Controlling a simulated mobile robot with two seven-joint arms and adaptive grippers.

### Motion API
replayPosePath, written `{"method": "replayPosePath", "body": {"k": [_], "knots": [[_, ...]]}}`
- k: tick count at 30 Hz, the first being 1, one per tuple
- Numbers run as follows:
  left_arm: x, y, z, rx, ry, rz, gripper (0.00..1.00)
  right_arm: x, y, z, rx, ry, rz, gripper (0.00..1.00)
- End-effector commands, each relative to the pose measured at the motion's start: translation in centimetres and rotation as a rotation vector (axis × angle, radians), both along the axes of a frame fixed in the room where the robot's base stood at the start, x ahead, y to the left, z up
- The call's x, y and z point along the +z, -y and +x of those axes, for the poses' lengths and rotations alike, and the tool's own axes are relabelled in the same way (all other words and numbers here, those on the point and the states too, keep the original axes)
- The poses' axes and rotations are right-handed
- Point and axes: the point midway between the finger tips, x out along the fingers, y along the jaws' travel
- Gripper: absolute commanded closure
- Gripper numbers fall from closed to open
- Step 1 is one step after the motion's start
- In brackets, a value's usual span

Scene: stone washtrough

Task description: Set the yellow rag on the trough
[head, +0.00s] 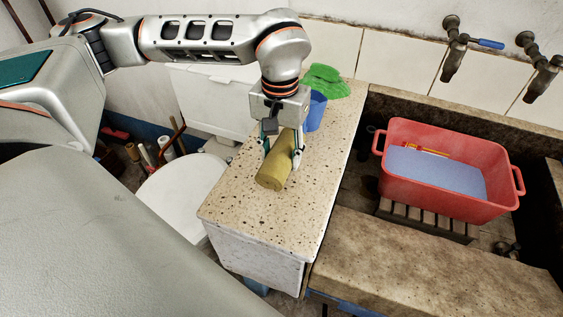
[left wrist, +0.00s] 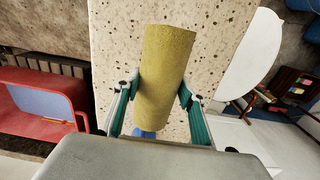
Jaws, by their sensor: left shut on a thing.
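The yellow rag (head: 274,174) is a rolled, thick cylinder over the speckled stone top (head: 237,213) of the trough. My left gripper (head: 281,152) points down and is shut on the rag, one finger on each side. In the left wrist view the rag (left wrist: 167,62) stands out lengthwise between the two fingers (left wrist: 160,92), with the speckled top (left wrist: 115,40) behind it. The rag is very low over the top; I cannot tell whether it touches. My right gripper is in neither view.
A blue cup (head: 315,112) and a green cloth (head: 325,80) are at the back of the top. A red tub (head: 437,190) with bluish contents sits in the basin to the right. Taps (head: 453,60) are on the wall. The top's front part is clear.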

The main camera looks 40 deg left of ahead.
Motion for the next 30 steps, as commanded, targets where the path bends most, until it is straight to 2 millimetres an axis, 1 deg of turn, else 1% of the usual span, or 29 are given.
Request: {"method": "replayPosePath", "body": {"k": [1,3,6,14,18,19,20,21,30], "knots": [[-1.2,0.0,-0.1,0.0,-0.007,0.0,0.86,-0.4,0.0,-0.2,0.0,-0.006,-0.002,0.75],[-2.3,0.0,-0.1,0.0,-0.008,0.0,0.86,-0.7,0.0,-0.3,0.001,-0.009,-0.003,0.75],[-3.2,0.0,-0.1,0.001,-0.005,0.0,0.86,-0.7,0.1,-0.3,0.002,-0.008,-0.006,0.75],[-3.0,0.0,0.0,0.001,-0.001,0.0,0.86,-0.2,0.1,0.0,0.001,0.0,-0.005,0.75],[-3.4,0.0,0.0,0.0,-0.002,0.0,0.86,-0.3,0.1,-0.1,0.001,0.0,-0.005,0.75],[-3.4,0.0,0.0,0.0,-0.002,0.0,0.52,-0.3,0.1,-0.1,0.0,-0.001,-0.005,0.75],[-3.4,0.0,0.0,0.0,-0.002,0.0,0.44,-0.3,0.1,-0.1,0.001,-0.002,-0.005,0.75],[-3.4,0.0,0.0,0.0,-0.002,0.0,0.43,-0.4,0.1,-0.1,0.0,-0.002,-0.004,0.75],[-3.3,0.0,0.0,0.0,-0.002,0.0,0.43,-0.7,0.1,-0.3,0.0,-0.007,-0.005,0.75]]}}
